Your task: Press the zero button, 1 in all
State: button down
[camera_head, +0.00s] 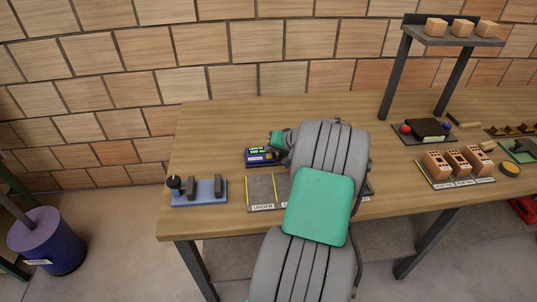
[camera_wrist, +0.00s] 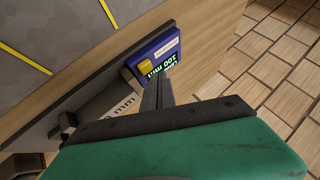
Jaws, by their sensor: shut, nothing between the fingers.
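A blue gauge box (camera_head: 263,156) with a lit display stands on the workbench, left of my arm. In the wrist view the box (camera_wrist: 165,36) shows a yellow square button (camera_wrist: 147,69), a pale label and green lit text on a dark display. The label's lettering is too small to read. My gripper (camera_wrist: 153,82) is shut and empty, its narrow fingertips just by the yellow button and covering part of the display. I cannot tell whether they touch.
A dark board (camera_head: 262,190) with yellow dividers and an "UNDER" label lies in front of the box, partly behind my arm. A blue fixture (camera_head: 207,193) stands at the bench's left end. Holed bricks (camera_head: 458,162) and a shelf (camera_head: 450,37) with blocks are at right.

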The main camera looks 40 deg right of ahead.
aim_at(270, 157)
jog(key=shift+r, duration=0.15)
jog(key=shift+r+p, duration=1.35)
jog(key=shift+r, duration=1.1)
